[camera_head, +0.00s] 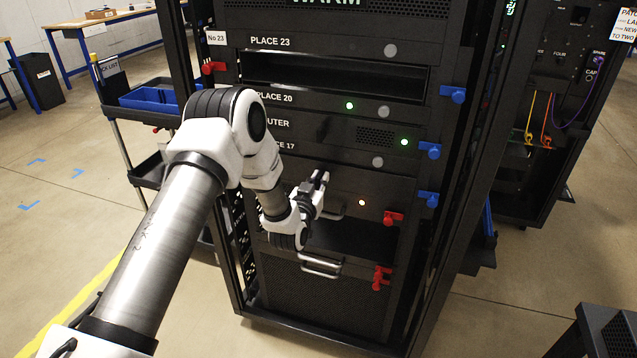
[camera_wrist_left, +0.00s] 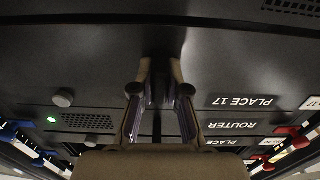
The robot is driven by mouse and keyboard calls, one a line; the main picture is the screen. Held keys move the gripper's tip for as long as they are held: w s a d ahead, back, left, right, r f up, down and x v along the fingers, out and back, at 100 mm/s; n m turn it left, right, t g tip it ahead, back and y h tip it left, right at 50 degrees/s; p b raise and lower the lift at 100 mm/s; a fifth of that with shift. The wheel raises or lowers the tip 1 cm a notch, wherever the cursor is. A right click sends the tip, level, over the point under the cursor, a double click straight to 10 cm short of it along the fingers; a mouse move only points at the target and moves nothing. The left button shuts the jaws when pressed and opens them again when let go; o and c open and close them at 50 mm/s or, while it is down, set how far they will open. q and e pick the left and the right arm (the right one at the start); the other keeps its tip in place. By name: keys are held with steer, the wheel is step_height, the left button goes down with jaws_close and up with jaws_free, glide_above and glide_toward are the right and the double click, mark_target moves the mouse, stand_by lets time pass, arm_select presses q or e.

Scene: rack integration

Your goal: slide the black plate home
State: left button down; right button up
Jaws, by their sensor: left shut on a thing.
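The black plate (camera_head: 375,188) is a smooth dark front in the rack, just below the PLACE 17 label. It also shows in the left wrist view (camera_wrist_left: 70,60), where the labels appear upside down. My left gripper (camera_head: 321,180) is at its front, left of the middle. In the left wrist view my left gripper (camera_wrist_left: 160,95) is shut on a narrow part at the plate's front. The gripped part is mostly hidden between the fingers, and I cannot tell how far the plate stands out. My right gripper is not in view.
The rack has an open dark slot (camera_head: 335,76) under PLACE 23 and a dark gap (camera_head: 365,238) lower down. Blue latches (camera_head: 430,150) and red latches (camera_head: 393,218) stick out along its sides. A cart with a blue bin (camera_head: 150,98) stands at left.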

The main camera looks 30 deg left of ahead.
arm_select(q)
steer(key=shift+w, duration=0.35)
steer(key=c, duration=1.1)
jaws_free()
steer(key=shift+r, duration=0.1)
steer(key=v, duration=1.2)
